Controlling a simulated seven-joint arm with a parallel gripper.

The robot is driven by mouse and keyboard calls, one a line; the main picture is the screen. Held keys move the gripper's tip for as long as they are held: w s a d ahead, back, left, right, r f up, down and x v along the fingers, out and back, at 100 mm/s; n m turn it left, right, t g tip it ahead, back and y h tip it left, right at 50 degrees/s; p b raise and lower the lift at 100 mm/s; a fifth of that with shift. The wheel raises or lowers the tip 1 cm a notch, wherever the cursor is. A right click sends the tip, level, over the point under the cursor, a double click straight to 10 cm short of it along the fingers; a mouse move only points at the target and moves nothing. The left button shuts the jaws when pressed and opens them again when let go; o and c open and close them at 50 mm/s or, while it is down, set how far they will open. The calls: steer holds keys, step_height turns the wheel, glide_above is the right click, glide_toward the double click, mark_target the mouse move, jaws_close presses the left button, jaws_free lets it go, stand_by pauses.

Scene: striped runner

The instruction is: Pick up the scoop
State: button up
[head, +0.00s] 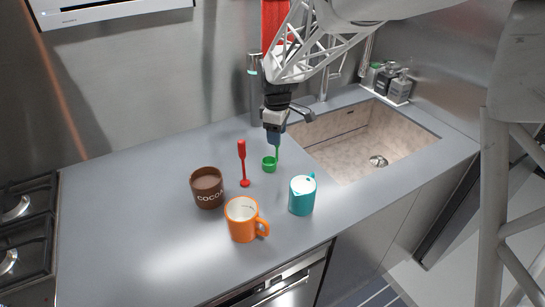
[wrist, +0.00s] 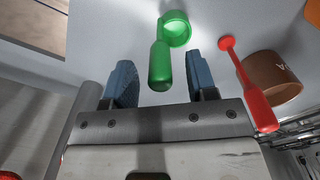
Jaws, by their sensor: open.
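The scoop is most likely the green utensil (head: 269,164) with a round cup and an upright handle, standing on the grey counter near the sink. It also shows in the wrist view (wrist: 160,62), where its handle end lies between the two blue fingers. My gripper (head: 274,137) is above the scoop, pointing down, and hides part of its handle in the head view. In the wrist view my gripper (wrist: 160,82) is open, with a gap between each finger and the green handle.
A red utensil (head: 242,161) stands upright just left of the scoop. A brown cup (head: 207,188), an orange mug (head: 241,222) and a teal mug (head: 302,196) stand nearby. The sink (head: 365,142) is to the right. The counter's left part is clear.

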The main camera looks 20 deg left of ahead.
steer(key=shift+f, duration=1.4)
jaws_close()
steer(key=shift+r, duration=0.1)
steer(key=shift+r, duration=4.95)
steer(key=shift+f, duration=0.1)
